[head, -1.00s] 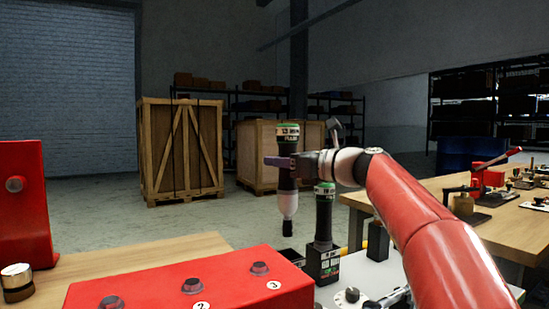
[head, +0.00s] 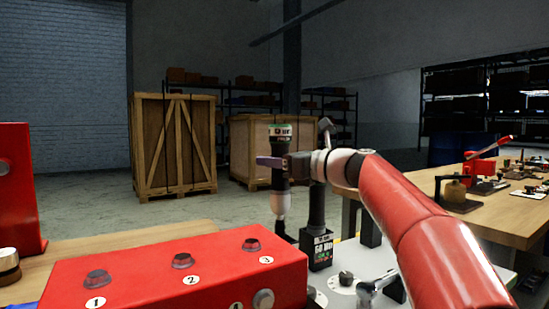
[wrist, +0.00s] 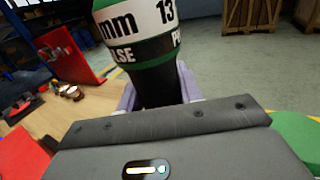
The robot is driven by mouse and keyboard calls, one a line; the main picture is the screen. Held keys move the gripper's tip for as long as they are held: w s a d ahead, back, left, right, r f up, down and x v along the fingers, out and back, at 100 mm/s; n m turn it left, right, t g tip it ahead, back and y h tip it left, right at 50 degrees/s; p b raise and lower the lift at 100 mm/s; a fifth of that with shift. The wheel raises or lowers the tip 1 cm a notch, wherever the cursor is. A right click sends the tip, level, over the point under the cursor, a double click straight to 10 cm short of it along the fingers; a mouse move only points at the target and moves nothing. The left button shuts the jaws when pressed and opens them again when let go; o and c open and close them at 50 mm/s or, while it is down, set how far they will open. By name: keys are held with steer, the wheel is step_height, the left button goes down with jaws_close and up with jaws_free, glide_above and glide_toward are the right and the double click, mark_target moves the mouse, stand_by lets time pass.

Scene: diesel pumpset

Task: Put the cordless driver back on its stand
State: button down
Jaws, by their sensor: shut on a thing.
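My gripper (head: 270,162) is shut on the cordless driver (head: 281,180), around its dark body. The driver hangs upright, with a green-and-white band at the top and a pale nose with a black tip pointing down. In the wrist view its band (wrist: 140,35) reads "mm" and "13", and the nose is hidden. Just right of it in the head view stands an upright black tool or post with a block marked "60 Wh" (head: 319,253), partly hidden by my gripper. I cannot tell for certain which thing is the stand.
A red box (head: 190,270) with numbered round fittings fills the front. A grey-white worktop (head: 335,285) with a dial and lever lies to its right. A wooden bench (head: 510,215) with several tools stands at the right. Wooden crates (head: 174,145) stand behind on open floor.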

mark_target(275, 206)
steer(key=shift+f+b, duration=2.65)
steer(key=shift+f, duration=1.5)
steer(key=shift+s+f+b, duration=0.1)
steer(key=shift+f+b, duration=0.2)
steer(key=shift+f, duration=0.7)
steer(key=c, duration=1)
jaws_free()
steer(key=shift+o, duration=0.7)
steer(key=shift+f, duration=0.15)
steer(key=shift+d, duration=0.1)
steer(key=v, duration=0.7)
steer(key=shift+s+d, duration=0.2)
steer(key=shift+d, duration=0.15)
